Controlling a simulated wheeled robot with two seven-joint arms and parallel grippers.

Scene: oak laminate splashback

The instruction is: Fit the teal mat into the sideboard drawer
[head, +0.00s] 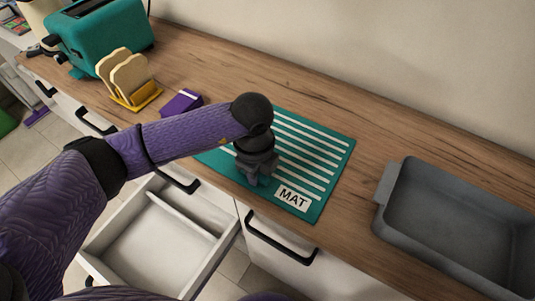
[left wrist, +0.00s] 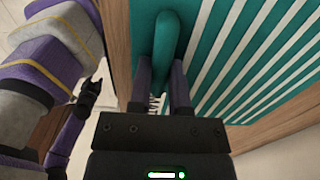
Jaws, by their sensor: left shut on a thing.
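The teal mat (head: 325,160) has white stripes and a white "MAT" label. It lies flat on the wooden top, close to the front edge. My left gripper (head: 257,178) is over the mat's front part, shut on a raised, rounded teal piece (left wrist: 168,45) that looks like part of the mat; it shows between the fingers (left wrist: 163,85) in the left wrist view. The sideboard drawer (head: 150,250) is pulled open below the top, left of the mat, and looks empty apart from a divider. A dark gripper-like end (left wrist: 88,95), seemingly my right, shows small in the left wrist view; its jaws are unclear.
A grey tray (head: 393,190) stands right of the mat. A purple box (head: 180,103), a yellow rack (head: 145,97) with bread slices and a teal toaster (head: 100,35) stand to the left. The wood behind the mat is clear. Black handles (head: 280,240) stick out from the front.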

